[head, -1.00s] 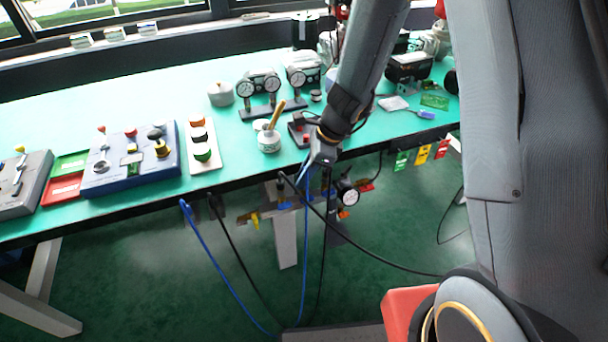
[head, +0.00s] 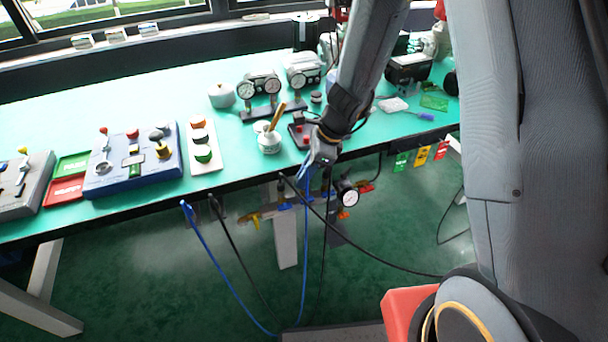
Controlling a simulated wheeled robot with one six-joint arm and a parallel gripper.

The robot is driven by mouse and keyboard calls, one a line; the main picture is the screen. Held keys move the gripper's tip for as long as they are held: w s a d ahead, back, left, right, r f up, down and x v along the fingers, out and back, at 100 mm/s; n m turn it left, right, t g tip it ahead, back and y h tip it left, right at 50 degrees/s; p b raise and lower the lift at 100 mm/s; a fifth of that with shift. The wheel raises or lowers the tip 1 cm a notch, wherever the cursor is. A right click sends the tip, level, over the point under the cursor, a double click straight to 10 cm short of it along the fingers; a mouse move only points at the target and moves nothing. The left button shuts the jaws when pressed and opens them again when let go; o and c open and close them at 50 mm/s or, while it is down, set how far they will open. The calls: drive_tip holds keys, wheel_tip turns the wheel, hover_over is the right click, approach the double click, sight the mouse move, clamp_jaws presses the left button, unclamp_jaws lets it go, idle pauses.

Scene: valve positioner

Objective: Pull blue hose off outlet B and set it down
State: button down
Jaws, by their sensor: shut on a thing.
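My gripper (head: 314,166) is at the bench's front edge, shut on the upper end of a blue hose. The blue hose (head: 304,250) hangs down from the gripper, loops near the floor and rises on the left to the bench edge (head: 196,226). Outlet B cannot be made out; my gripper and arm cover that area. I cannot tell whether the hose end is on or off the outlet. Under the bench, by the gripper, is a manifold with a yellow valve (head: 254,218) and a round gauge (head: 348,197).
Black hoses (head: 233,250) hang close to the blue one, and one (head: 385,260) runs right. On the green bench (head: 130,95) are a blue control box (head: 133,163), a white jar (head: 269,140), twin gauges (head: 259,86) and coloured trays (head: 64,190). Hanging tags (head: 421,155) are at right.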

drive_tip(key=shift+r+p, duration=0.8)
idle(0.7)
drive_tip(key=shift+r+p, duration=1.9)
drive_tip(key=shift+p, duration=0.1)
